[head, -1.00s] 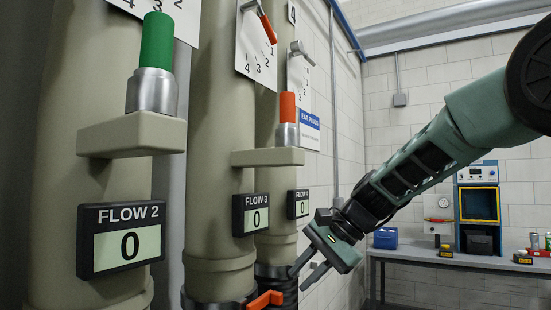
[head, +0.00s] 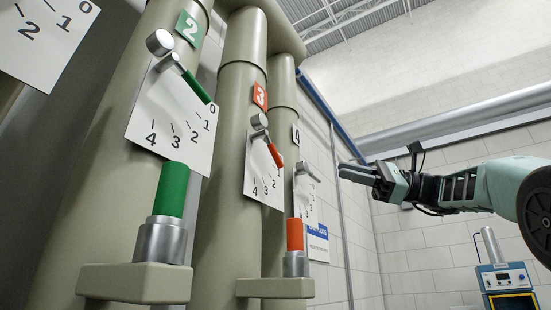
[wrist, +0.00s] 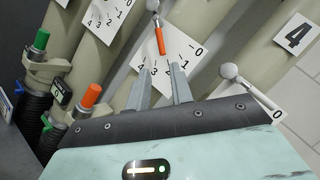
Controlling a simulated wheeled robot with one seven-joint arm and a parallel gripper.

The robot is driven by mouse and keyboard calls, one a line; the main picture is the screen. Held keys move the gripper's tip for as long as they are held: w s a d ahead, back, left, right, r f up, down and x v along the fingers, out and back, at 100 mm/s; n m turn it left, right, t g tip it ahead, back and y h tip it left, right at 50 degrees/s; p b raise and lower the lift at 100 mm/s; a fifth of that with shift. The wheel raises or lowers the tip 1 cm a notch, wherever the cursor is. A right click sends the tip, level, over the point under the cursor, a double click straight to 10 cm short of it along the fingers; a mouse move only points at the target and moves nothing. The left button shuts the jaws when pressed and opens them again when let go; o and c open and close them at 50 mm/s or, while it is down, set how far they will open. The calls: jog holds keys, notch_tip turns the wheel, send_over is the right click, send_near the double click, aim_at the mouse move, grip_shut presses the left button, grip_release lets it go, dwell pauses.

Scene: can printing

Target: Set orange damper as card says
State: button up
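The orange damper is a lever with an orange handle (head: 274,154) on a silver pivot on pipe 3, in front of a white dial (head: 262,190) numbered 0 to 4. In the head view it slants down-right, near the dial's 0 end. An orange sign (head: 260,96) with a 3 is above it. My gripper (head: 343,171) is right of it in the head view, level and empty. In the wrist view the orange handle (wrist: 160,40) is just beyond my open fingertips (wrist: 160,68), roughly in line with the gap; I see no contact. No instruction card is readable.
A green lever (head: 190,82) with its own dial is on pipe 2. A grey lever (head: 308,171) on pipe 4 is close on the right. An orange-topped cylinder (head: 295,235) and a green-topped cylinder (head: 172,190) stand on brackets below the dials.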

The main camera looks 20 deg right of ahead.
aim_at(275, 158)
jog(key=p+x, duration=0.5)
jog(key=x, duration=1.2)
jog(key=shift+w+p, duration=0.15)
jog(key=shift+p, duration=0.2)
jog(key=shift+f, duration=0.1)
grip_shut()
